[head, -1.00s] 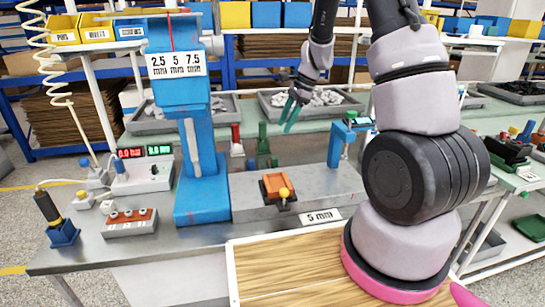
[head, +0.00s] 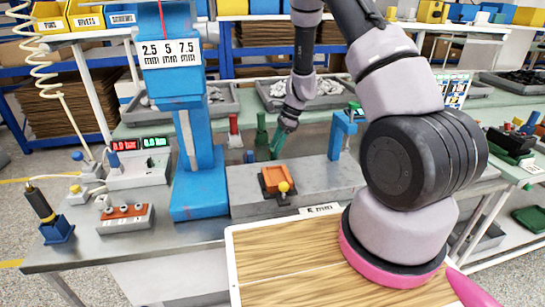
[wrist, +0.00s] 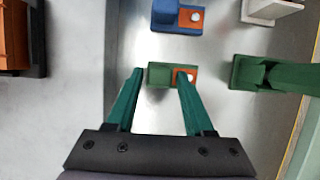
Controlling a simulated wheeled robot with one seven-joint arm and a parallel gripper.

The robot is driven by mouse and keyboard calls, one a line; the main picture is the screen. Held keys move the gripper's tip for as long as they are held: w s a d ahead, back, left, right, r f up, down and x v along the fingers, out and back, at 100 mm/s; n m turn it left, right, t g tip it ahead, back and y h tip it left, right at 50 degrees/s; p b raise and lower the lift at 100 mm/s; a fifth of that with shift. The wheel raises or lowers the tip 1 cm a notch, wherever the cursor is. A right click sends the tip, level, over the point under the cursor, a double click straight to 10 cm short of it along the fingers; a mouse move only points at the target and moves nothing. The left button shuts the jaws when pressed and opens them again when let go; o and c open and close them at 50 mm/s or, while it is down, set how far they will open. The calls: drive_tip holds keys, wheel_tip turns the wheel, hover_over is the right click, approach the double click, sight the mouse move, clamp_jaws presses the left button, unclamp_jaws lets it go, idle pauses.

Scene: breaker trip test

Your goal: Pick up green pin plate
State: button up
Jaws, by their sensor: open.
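The green pin plate (wrist: 158,70) is a small green block with an orange patch and a pale pin at its right end. In the wrist view it lies between and just beyond the tips of my gripper (wrist: 160,78). The right fingertip overlaps its orange end. My gripper is open and holds nothing. In the head view my gripper (head: 277,152) points down behind the grey fixture block, and the plate is mostly hidden there. I cannot tell whether the fingers touch it.
A blue pin plate (wrist: 178,17) lies beyond the green one. A taller green stand (wrist: 262,72) is close on the right. The orange fixture (head: 276,180) on its grey block is nearer the camera. A blue press (head: 190,130) stands left, a small blue arch (head: 338,135) right.

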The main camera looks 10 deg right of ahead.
drive_tip(key=shift+x, duration=1.05)
clamp_jaws()
